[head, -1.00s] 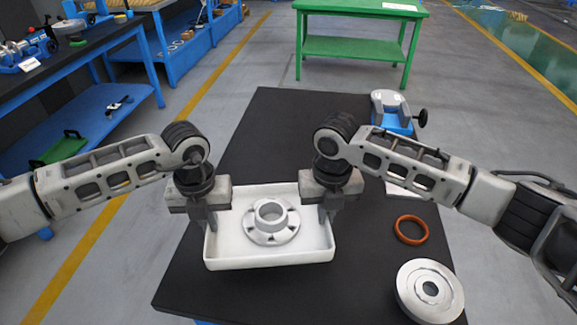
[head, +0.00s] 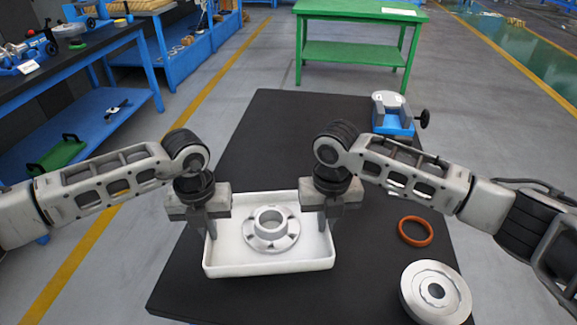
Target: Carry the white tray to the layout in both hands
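The white tray (head: 222,264) is level over the front of the black table, with a grey flanged part (head: 271,232) standing inside it. My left gripper (head: 211,228) is at the tray's left wall and my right gripper (head: 323,226) at its right wall. Each appears shut on the wall, with fingers reaching down at the rim; the fingertips are partly hidden. I cannot tell whether the tray's underside touches the table.
On the black table (head: 270,125), an orange ring (head: 402,233) and a round metal disc (head: 412,291) lie right of the tray. A blue and grey fixture (head: 391,120) stands at the back right. A white item (head: 396,190) is mostly hidden by my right arm. The table behind the tray is clear.

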